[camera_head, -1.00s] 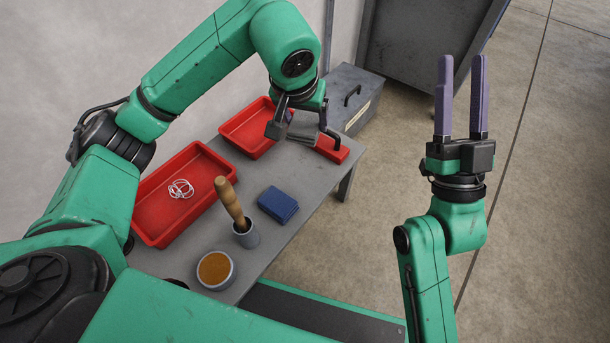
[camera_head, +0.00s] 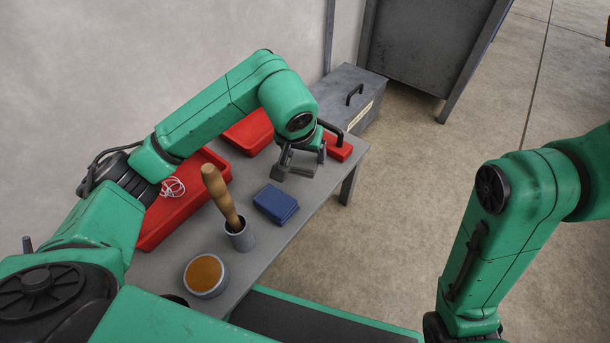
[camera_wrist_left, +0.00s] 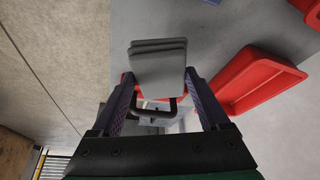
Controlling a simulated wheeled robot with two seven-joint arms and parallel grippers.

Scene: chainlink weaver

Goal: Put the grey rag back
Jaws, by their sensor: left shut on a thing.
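My left gripper (camera_head: 303,162) is over the far right part of the grey table (camera_head: 318,197), beyond the blue folded rag. In the left wrist view, its two purple-grey fingers (camera_wrist_left: 162,100) are on either side of the grey rag (camera_wrist_left: 158,72), a folded, layered square. The gripper is shut on this rag. In the head view the rag is largely hidden by the gripper, and I cannot tell whether it touches the table. My right gripper is out of view; only its green arm shows at the right.
A blue folded rag (camera_head: 276,204), a wooden-handled tool in a grey cup (camera_head: 240,238) and a round amber-filled dish (camera_head: 206,275) stand on the table. Red trays (camera_head: 158,232) line the wall side. A red item (camera_head: 338,151) lies at the far end, near a grey toolbox (camera_head: 368,112).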

